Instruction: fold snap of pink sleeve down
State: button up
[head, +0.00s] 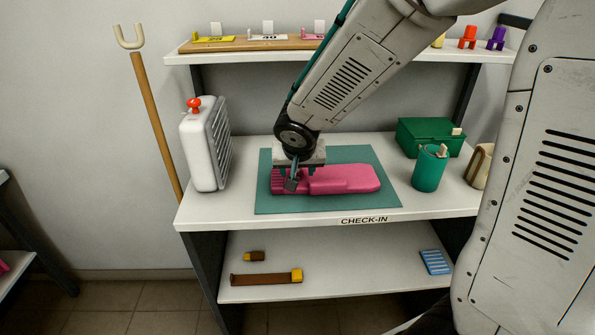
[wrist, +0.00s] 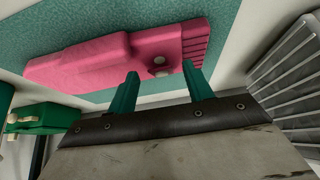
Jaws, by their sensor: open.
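The pink sleeve (head: 345,180) lies flat on a teal mat (head: 385,205) on the check-in shelf. Its ribbed end is at the left in the head view. In the wrist view the sleeve (wrist: 85,65) crosses the upper part, with its ribbed end at the right. My gripper (head: 296,180) is over the left part of the sleeve. In the wrist view my gripper (wrist: 160,70) has its two teal fingers apart, with the snap between their tips and nothing clasped. I cannot tell whether they touch the sleeve.
A white louvered heater-like unit (head: 205,145) with a red knob stands left of the mat. A green box (head: 420,137) and a teal cup (head: 430,168) stand at the right. A brown strap-like item (head: 262,279) lies on the lower shelf.

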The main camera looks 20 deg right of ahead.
jog(key=v, duration=0.6)
jog(key=shift+r, duration=0.1)
jog(key=shift+g, duration=0.8)
jog(key=w+f, duration=0.1)
jog(key=f, duration=0.1)
jog(key=w+d+f, duration=0.1)
jog(key=w+f, duration=0.3)
jog(key=shift+d+f, duration=0.3)
jog(key=shift+s, duration=0.1)
jog(key=c, duration=1)
